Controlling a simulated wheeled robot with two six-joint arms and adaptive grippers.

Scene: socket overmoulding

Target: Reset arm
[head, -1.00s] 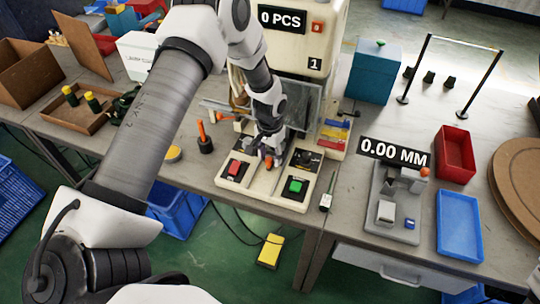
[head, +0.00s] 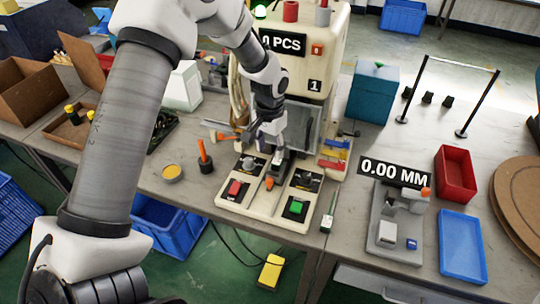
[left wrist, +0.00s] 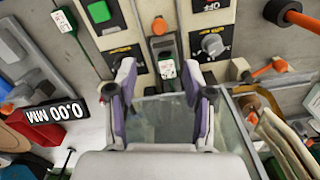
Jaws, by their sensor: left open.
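My left gripper (head: 273,138) is in front of the moulding machine (head: 312,65), above the middle of its control panel. The left wrist view shows the gripper (left wrist: 161,75) with its two fingers apart and nothing between the tips. Past the tips, a dark slot in the panel holds a small part with a white label (left wrist: 166,69). An orange part (head: 269,183) lies at the front of this slot, and it also shows in the left wrist view (left wrist: 159,26). My right gripper is not in view.
The panel has a red button (head: 234,188) and a green button (head: 296,207). A measuring gauge (head: 398,245), red tray (head: 455,174) and blue tray (head: 461,246) stand at the right. An orange-handled tool (head: 203,155) stands at the left. A clear guard (left wrist: 165,122) is close to the gripper.

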